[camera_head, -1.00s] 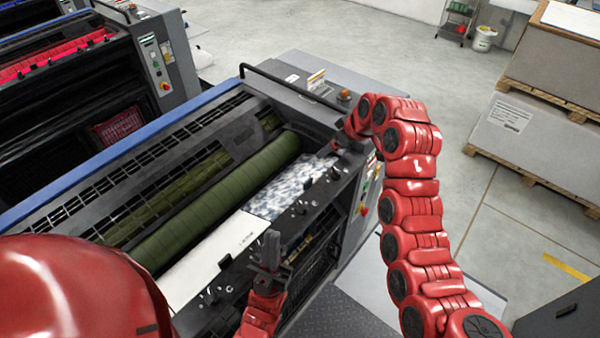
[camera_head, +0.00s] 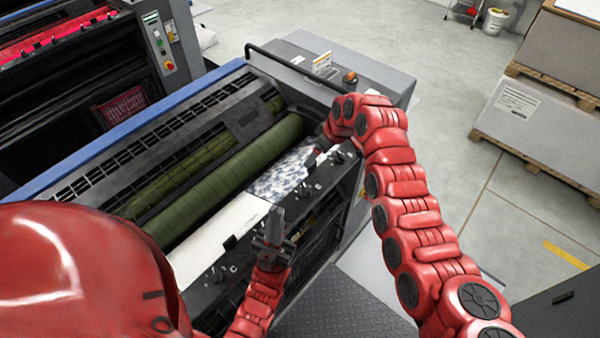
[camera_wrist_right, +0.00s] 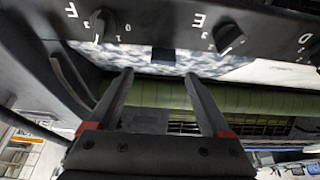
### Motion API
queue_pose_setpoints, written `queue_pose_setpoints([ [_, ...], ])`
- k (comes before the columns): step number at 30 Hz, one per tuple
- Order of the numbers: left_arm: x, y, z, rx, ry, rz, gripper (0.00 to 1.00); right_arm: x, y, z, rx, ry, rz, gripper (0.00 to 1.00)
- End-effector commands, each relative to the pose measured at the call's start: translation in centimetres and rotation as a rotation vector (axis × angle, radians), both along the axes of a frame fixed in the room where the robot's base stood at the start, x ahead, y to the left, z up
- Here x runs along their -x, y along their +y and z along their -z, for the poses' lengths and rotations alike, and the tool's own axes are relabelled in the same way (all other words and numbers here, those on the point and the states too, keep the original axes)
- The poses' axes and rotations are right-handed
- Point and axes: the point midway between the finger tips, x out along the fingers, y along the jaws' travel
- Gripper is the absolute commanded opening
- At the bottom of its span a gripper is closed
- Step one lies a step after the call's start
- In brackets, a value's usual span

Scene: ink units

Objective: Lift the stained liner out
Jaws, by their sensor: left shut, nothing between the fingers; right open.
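The stained liner (camera_head: 280,178), a sheet mottled blue-grey and white, lies in the ink unit beside the green roller. It also shows in the right wrist view (camera_wrist_right: 207,65), with a dark square tab at its near edge. My right gripper (camera_wrist_right: 159,74) is open, its fingers pointing toward the stained liner with nothing visibly held. In the head view my right arm partly hides the liner's far end. My left gripper (camera_head: 275,218) is shut and empty, above the near rail by the joint between the stained liner and a plain white liner (camera_head: 215,243).
The green roller (camera_head: 230,175) runs along the liners. A dark rail with several knobs and letters (camera_wrist_right: 225,38) borders them on the near side. A black grab bar (camera_head: 290,70) rises at the unit's far end. Pallets (camera_head: 540,165) stand at right on open floor.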

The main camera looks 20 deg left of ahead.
Motion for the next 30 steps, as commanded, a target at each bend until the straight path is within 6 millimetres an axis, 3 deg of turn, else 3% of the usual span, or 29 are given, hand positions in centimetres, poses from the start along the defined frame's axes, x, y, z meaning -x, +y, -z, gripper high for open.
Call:
queue_pose_setpoints([
  [8, 0.0, 0.0, -0.5, 0.000, 0.000, 0.000, 0.00, 0.3, 0.6, 2.9, 0.004, 0.005, 0.000, 0.82],
  [11, 0.0, 0.0, 1.2, 0.000, 0.000, 0.000, 0.00, 0.1, 1.1, 4.7, 0.005, 0.001, -0.003, 0.82],
  [21, 0.0, 0.0, 1.5, 0.000, 0.000, 0.000, 0.00, -0.1, 1.5, 5.0, 0.002, 0.001, 0.000, 0.81],
  [30, 0.0, 0.0, 1.5, 0.000, 0.000, 0.000, 0.00, -0.1, 1.5, 5.0, 0.002, 0.001, 0.000, 0.27],
])
